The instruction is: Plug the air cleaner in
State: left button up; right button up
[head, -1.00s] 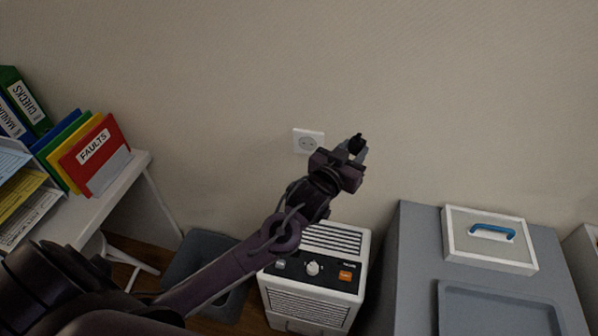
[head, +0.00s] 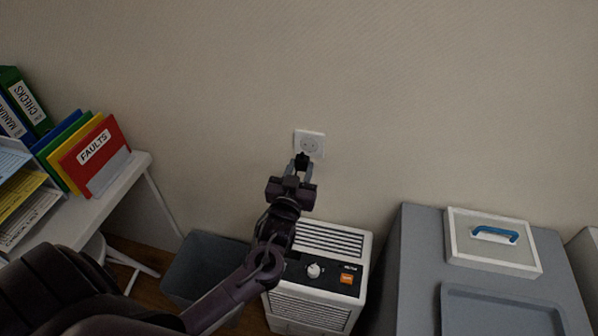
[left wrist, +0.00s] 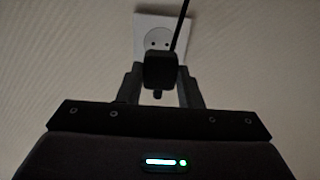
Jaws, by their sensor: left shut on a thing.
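The white wall socket (head: 309,144) is on the wall above the air cleaner. My left gripper (head: 300,166) is shut on a black plug (head: 301,160) just below and in front of the socket. In the left wrist view the plug (left wrist: 158,70) sits between the fingers, and its black cord runs upward. There it covers the lower part of the socket (left wrist: 158,32), whose two holes show above it. I cannot tell whether the plug touches the wall. The white air cleaner (head: 318,300) stands on the floor below, with a knob and an orange switch. My right gripper is out of view.
A grey bin (head: 203,262) stands left of the air cleaner. A white desk (head: 125,176) with folders is at the left. The wall around the socket is clear.

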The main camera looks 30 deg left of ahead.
aim_at(301, 168)
pick_arm(q)
jog(key=b+x, duration=0.1)
jog(key=x, duration=0.2)
jog(key=shift+w+f+b, duration=0.1)
jog(key=shift+w+b, duration=0.05)
jog(key=shift+b, duration=0.15)
jog(key=shift+b+x, duration=0.4)
jog(key=shift+x, duration=0.55)
jog(key=shift+p, duration=0.55)
dwell(1.1)
jog(key=shift+w+a, duration=0.1)
jog(key=shift+w, duration=0.35)
dwell(0.3)
jog(key=o, duration=1)
jog(key=shift+f, duration=0.1)
jog(key=b+v, duration=0.1)
jog(key=v, duration=0.7)
jog(key=shift+w, duration=0.1)
